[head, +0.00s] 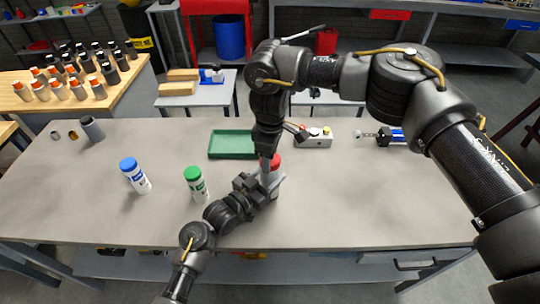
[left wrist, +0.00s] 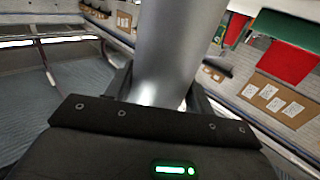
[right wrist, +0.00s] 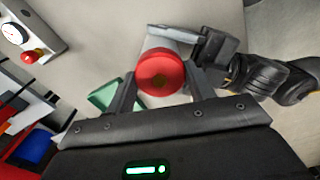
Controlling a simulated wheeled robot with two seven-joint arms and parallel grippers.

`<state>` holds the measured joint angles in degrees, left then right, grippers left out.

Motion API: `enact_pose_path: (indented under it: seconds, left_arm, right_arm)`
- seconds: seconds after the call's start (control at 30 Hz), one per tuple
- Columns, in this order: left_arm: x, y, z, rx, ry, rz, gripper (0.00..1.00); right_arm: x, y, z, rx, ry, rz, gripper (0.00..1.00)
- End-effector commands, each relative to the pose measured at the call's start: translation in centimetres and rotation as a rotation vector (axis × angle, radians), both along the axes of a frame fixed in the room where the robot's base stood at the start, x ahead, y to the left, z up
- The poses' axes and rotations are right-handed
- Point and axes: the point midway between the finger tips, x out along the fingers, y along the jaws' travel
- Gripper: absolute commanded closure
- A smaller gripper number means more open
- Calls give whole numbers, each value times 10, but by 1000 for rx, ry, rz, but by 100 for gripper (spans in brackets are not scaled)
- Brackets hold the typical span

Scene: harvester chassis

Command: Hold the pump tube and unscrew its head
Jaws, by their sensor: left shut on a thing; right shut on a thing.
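The pump tube (head: 274,193) stands upright near the middle front of the table, with its red head (head: 275,161) on top. My left gripper (head: 264,184) comes in low from the front and is shut on the tube's body. In the left wrist view the grey tube (left wrist: 160,55) rises between its fingers. My right gripper (head: 267,161) points down from above and is shut on the red head. In the right wrist view the round red head (right wrist: 160,72) sits between its fingers. The fingers hide parts of the tube, and I cannot tell whether the head has turned.
A blue-capped bottle (head: 135,175) and a green-capped bottle (head: 196,184) stand to the left. A green tray (head: 231,144) lies behind. A grey box with buttons (head: 314,138) and a blue-and-silver device (head: 384,136) are at the back right. The table's right front is clear.

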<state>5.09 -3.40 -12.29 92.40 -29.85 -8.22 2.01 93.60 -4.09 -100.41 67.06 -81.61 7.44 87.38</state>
Motion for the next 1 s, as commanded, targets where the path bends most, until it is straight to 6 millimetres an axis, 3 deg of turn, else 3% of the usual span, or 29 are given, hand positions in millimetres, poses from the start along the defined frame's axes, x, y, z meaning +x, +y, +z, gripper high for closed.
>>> enact_pose_path:
  seconds: [1.0]
  left_arm:
    - [0,0,0,1,-1,-1,100]
  right_arm:
    - [0,0,2,-3,0,2728,74]
